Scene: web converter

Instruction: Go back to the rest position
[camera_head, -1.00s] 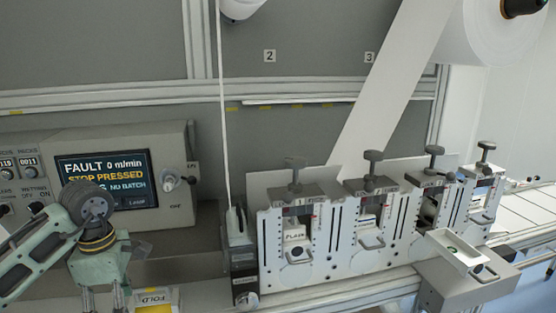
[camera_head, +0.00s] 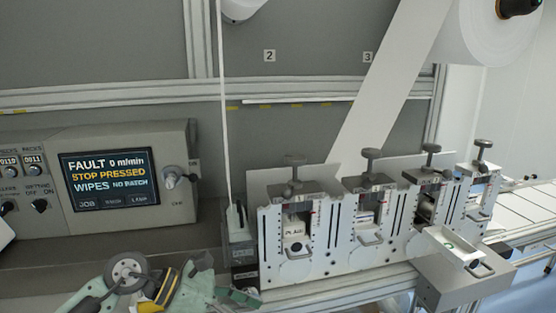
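My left arm reaches in low at the bottom left, with its grey-green wrist joint and a yellow-black band showing. My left gripper (camera_head: 236,297) lies turned sideways, pointing right, at the bottom edge in front of the machine bench. Its fingers are partly cut off and overlapped, so I cannot tell whether they are open or shut. Nothing is clearly seen in it. My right gripper is out of view.
A control panel (camera_head: 120,135) at the left reads FAULT, STOP PRESSED, WIPES NO BATCH. A row of white folding stations (camera_head: 328,240) stands close to the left gripper's right. A conveyor (camera_head: 525,205) runs at the right. A white roll (camera_head: 490,35) hangs top right.

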